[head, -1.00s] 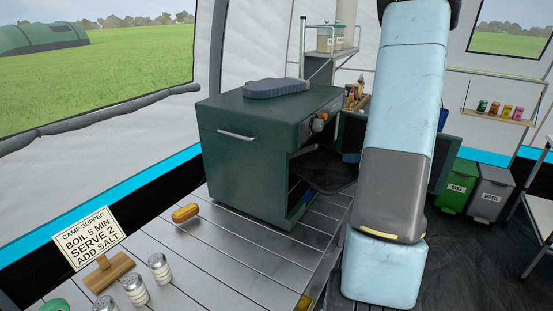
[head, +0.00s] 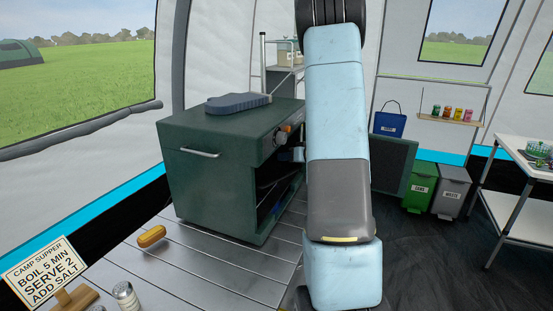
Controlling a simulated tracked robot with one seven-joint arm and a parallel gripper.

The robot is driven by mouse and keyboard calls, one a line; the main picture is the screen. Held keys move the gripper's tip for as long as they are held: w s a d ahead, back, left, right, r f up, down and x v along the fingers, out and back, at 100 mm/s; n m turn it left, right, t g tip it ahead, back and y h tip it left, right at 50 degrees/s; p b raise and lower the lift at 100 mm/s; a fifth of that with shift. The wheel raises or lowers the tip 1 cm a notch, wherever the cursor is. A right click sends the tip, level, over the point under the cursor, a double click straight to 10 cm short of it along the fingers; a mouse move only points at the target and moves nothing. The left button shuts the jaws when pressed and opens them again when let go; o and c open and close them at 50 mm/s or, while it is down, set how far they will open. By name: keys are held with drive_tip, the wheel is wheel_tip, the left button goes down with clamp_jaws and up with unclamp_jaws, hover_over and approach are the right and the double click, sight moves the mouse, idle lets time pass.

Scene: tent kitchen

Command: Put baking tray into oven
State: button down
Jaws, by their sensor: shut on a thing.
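The dark green oven (head: 212,185) stands on the slatted metal table, its open front facing right. Its door (head: 393,166) appears as a dark green panel standing open, right of my arm. The dark baking tray (head: 276,178) shows in the oven opening; its right part is hidden behind my arm. My gripper (head: 292,155) is mostly hidden behind my arm, with only a small blue-grey part visible at the opening. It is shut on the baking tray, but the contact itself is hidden. How deep the tray sits, I cannot tell.
A blue-grey mitt-like item (head: 238,102) lies on the oven top. A yellow-brown item (head: 151,236), a shaker (head: 125,296) and a sign (head: 45,275) are on the table. Green (head: 419,186) and grey (head: 450,190) bins stand right, before a white table (head: 520,165).

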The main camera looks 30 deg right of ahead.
sight(272, 158)
drive_tip(key=shift+w+a, duration=0.2)
drive_tip(key=shift+w, duration=0.2)
drive_tip(key=x, duration=0.3)
drive_tip(key=shift+w+f, duration=0.1)
drive_tip(key=shift+w, duration=0.2)
drive_tip(key=shift+f, duration=0.7)
drive_tip(key=c, duration=1.3)
unclamp_jaws()
drive_tip(key=shift+o, duration=0.2)
drive_tip(key=shift+r, duration=0.3)
drive_tip(key=v, duration=1.2)
drive_tip(key=shift+r, duration=0.35)
drive_tip(key=shift+a, duration=0.1)
